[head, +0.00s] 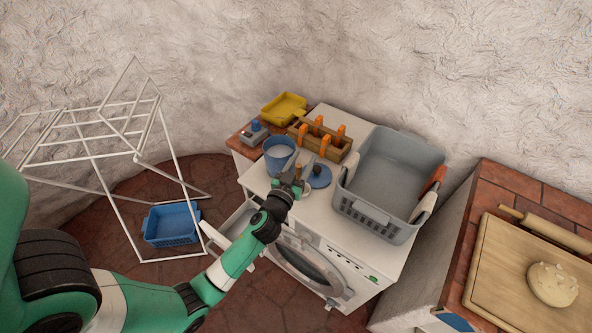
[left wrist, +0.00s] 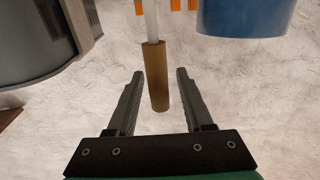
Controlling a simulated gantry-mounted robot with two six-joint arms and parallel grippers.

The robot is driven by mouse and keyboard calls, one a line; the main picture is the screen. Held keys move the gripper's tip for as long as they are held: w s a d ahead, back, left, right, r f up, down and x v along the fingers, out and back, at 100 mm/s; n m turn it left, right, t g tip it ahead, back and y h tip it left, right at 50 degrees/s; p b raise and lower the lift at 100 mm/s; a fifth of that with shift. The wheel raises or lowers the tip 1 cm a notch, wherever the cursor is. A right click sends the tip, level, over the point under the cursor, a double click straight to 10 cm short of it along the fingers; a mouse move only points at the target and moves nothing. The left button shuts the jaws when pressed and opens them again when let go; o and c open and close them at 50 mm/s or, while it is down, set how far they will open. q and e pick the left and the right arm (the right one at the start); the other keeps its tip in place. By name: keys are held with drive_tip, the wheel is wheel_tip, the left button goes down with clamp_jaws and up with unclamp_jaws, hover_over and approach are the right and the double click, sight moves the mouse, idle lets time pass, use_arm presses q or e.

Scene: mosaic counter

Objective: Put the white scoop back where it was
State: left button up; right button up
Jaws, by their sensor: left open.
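My left gripper (head: 289,184) is over the front of the white washing machine top (head: 259,180), beside the blue tub (head: 276,162). In the left wrist view the gripper (left wrist: 160,76) is open, and a brown handle (left wrist: 159,85) with a white shaft (left wrist: 151,22) shows between its fingers. This looks like the white scoop. Gaps show on both sides of the handle; I cannot tell its depth between the fingers. The scoop's bowl is out of the wrist view, and in the head view my gripper largely hides the scoop. My right gripper is not in view.
A grey laundry basket (head: 375,222) stands further right. A wooden caddy (head: 335,153) with orange-handled items and a yellow tray (head: 283,105) are behind. An open drawer (head: 232,226) sticks out below.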

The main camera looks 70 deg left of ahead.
use_arm(q)
drive_tip(key=b+v, duration=0.2)
drive_tip(key=v, duration=1)
drive_tip(key=w+d+r+m+t+h, duration=0.1)
drive_tip(key=w+d+r+t, duration=0.25)
drive_tip(key=r, duration=0.55)
drive_tip(key=w+d+r+t+h, duration=0.1)
drive_tip(key=w+d+r+t, duration=0.3)
drive_tip(key=r, duration=0.6)
drive_tip(key=w+d+r+m+t+h, duration=0.1)
drive_tip(key=w+d+r+h, duration=0.1)
drive_tip(key=w+r, duration=0.55)
drive_tip(key=s+d+r+m+t+h, duration=0.3)
drive_tip(key=s+d+r+h, duration=0.1)
drive_tip(key=r, duration=0.7)
drive_tip(key=s+d+r+m+t+h, duration=0.3)
drive_tip(key=d+r+h, duration=0.3)
drive_tip(key=r, duration=0.5)
drive_tip(key=shift+s+d+m+h, duration=0.3)
drive_tip(key=shift+s+d+m, duration=0.1)
drive_tip(key=shift+d+m, duration=0.45)
